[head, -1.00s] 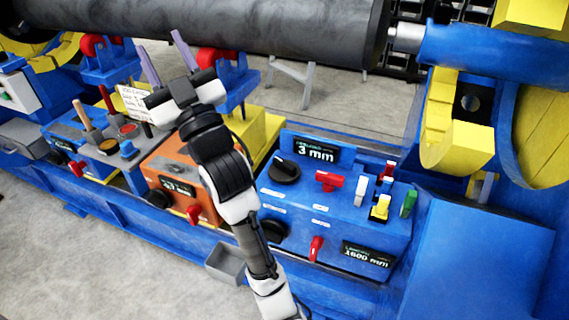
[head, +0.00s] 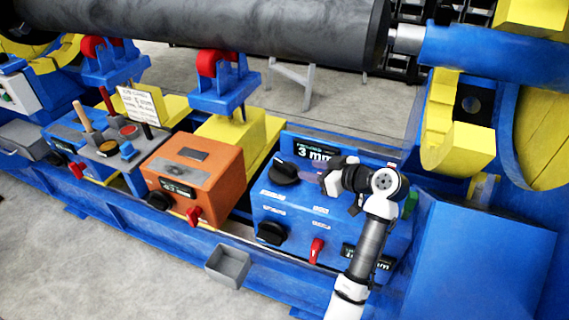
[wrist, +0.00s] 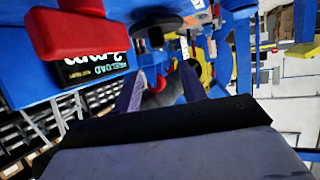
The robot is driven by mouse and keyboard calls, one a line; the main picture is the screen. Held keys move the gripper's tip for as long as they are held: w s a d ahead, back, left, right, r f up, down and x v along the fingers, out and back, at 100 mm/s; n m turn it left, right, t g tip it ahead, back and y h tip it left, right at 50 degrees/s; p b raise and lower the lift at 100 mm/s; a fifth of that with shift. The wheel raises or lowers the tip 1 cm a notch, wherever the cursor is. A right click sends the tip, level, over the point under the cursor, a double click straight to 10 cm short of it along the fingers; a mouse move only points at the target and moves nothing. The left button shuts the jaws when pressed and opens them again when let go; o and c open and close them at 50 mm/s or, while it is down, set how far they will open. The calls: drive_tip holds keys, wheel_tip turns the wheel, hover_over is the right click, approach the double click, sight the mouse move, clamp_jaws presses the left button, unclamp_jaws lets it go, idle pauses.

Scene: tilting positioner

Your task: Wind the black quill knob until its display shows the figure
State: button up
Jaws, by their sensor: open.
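The blue console (head: 262,207) carries two black knobs. The upper knob (head: 285,172) is on its sloped top beside a display (head: 316,150) reading 3 mm. The lower knob (head: 271,233) is on its front; a second display (head: 362,256) at the front right is partly covered by my arm. I cannot read which knob is the quill one. My gripper (head: 314,177) is open and empty, just right of the upper knob, its fingers pointing towards it. In the wrist view a black knob (wrist: 157,25) shows beyond the open fingers (wrist: 158,88), apart from them.
A red handle (wrist: 78,32) is close by in the wrist view. A red lever (head: 317,250) is on the console front. A green switch (head: 410,204) shows right of my wrist. An orange box (head: 200,175) stands to the left, with a grey bin (head: 228,265) below.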

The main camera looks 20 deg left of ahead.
sight(285, 164)
drive_tip(key=p+x, duration=0.1)
drive_tip(key=x, duration=1)
drive_tip(key=shift+a, duration=0.15)
drive_tip(key=shift+c, duration=0.4)
clamp_jaws()
drive_tip(key=shift+m+t+h, duration=0.5)
drive_tip(key=shift+m+t, duration=0.3)
drive_tip(key=shift+t, duration=0.1)
drive_tip(key=shift+m+t+h+p, duration=0.55)
drive_tip(key=shift+m+t+h, duration=0.15)
drive_tip(key=shift+m+t, duration=0.25)
drive_tip(key=shift+o, duration=0.4)
unclamp_jaws()
